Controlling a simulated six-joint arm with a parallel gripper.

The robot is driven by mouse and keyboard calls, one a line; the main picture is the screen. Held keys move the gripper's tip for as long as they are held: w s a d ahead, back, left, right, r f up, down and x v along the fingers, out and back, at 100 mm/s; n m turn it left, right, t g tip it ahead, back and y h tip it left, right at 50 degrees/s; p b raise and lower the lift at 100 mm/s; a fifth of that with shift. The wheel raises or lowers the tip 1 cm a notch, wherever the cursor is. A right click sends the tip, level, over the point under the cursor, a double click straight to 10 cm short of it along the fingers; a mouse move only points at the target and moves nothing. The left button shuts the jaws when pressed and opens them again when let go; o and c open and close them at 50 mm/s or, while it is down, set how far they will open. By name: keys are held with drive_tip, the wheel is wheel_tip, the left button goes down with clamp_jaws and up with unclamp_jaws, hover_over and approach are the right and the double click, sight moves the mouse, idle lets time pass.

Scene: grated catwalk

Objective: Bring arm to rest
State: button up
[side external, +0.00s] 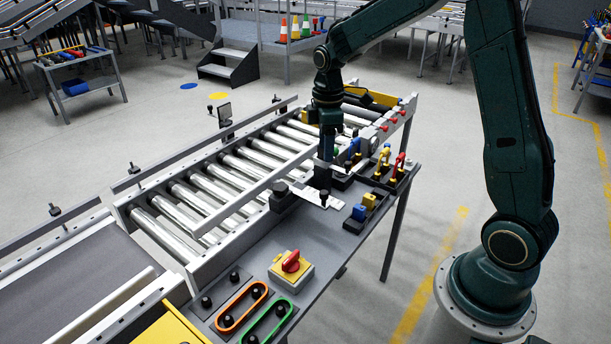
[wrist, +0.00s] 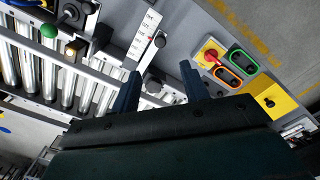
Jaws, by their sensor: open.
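My gripper (side external: 326,150) points down over the grey work table beside the roller conveyor, close to a white label strip (side external: 318,196) with a black knob on it. In the wrist view my gripper (wrist: 160,68) shows two dark blue fingers spread apart, with nothing held between them. The side view does not show clearly how far the fingertips are above the table. My dark green arm reaches in from the right, bent at the elbow.
The roller conveyor (side external: 215,178) runs left of the table. Floor on the right is open.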

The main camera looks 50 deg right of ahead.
drive_tip(key=shift+r, duration=0.3)
drive_tip(key=s+a+r+m+t, duration=0.35)
drive_tip(key=s+a+r, duration=0.35)
drive_tip(key=s+r, duration=0.4)
drive_tip(key=s+a+m+t, duration=0.1)
drive_tip(key=s+a+m, duration=0.1)
drive_tip(key=s, duration=0.4)
drive_tip(key=s+a+r+m+t, duration=0.1)
drive_tip(key=s+m, duration=0.2)
drive_tip(key=s, duration=0.3)
drive_tip(key=shift+s+a+r, duration=0.25)
drive_tip(key=shift+s+a, duration=0.1)
drive_tip(key=shift+a, duration=0.05)
drive_tip(key=shift+m, duration=0.25)
idle(0.8)
